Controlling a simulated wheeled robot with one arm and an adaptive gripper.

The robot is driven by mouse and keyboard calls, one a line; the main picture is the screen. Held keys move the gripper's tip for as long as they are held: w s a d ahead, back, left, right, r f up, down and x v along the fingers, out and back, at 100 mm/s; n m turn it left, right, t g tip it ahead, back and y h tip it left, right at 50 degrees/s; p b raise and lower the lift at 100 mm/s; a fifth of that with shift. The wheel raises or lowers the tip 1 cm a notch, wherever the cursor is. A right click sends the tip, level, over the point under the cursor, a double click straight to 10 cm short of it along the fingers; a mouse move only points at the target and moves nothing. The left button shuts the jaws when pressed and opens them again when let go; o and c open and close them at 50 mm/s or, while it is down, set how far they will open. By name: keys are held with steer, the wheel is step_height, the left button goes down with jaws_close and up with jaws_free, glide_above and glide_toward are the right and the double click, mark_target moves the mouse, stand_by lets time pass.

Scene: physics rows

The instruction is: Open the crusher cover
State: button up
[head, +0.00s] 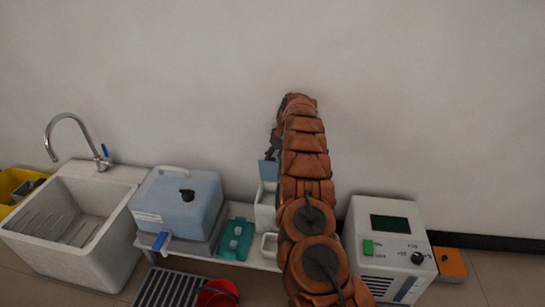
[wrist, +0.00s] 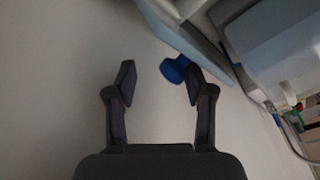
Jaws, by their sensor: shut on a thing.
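The crusher (head: 265,208) looks like the small white box in the head view, partly hidden behind my arm. Its light blue cover (head: 268,171) stands raised at the back of the box. In the wrist view the cover (wrist: 182,30) is a tilted panel at the top, with a blue knob (wrist: 175,69) on it. In the head view my gripper (head: 273,145) is a dark shape above the cover, mostly hidden by my arm.
A blue-grey box (head: 200,205) and a teal tray (head: 227,240) stand left of the crusher on a low bench. A white sink (head: 120,185) is farther left. A white device with a screen (head: 385,235) stands right of my arm. The wall is close behind.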

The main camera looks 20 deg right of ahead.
steer(key=shift+o, duration=1.2)
steer(key=shift+s+d+f, duration=0.1)
steer(key=shift+s+d, duration=0.05)
steer(key=shift+d, duration=0.2)
steer(key=shift+a, duration=0.1)
steer(key=shift+a+r, duration=0.25)
steer(key=shift+a, duration=0.05)
steer(key=v, duration=1.1)
steer(key=shift+r, duration=0.35)
steer(key=shift+d, duration=0.1)
